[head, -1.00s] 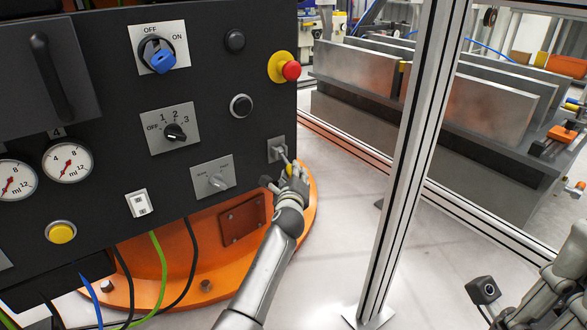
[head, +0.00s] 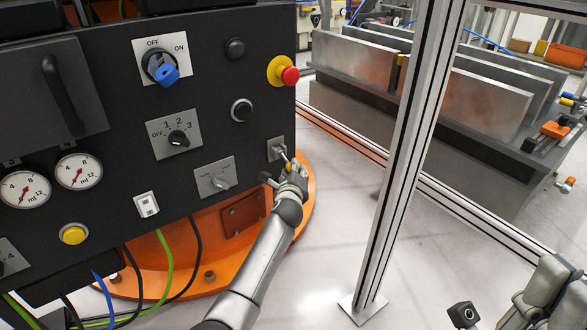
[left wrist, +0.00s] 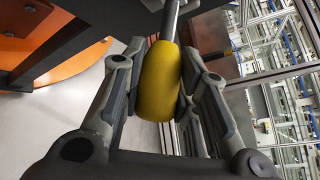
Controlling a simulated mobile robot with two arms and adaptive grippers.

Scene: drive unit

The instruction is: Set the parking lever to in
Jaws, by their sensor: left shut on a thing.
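A small lever sits on a grey plate (head: 276,148) at the right edge of the black panel. Its thin metal shaft (head: 283,153) points out and down to the right. In the left wrist view its yellow grip (left wrist: 160,80) lies between the fingers of my left gripper (left wrist: 160,95). The gripper is shut on this grip. In the head view my left gripper (head: 289,172) is at the lever's outer end and hides most of the yellow. Any label on the plate is too small to read. Only part of my right arm shows at the lower right; its fingers are out of frame.
The panel also carries a blue rotary switch (head: 164,70), a red emergency button (head: 289,76), a numbered selector (head: 177,138) and a grey knob (head: 219,183). An orange base (head: 307,192) curves below. A metal frame post (head: 393,180) stands right, with open floor between.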

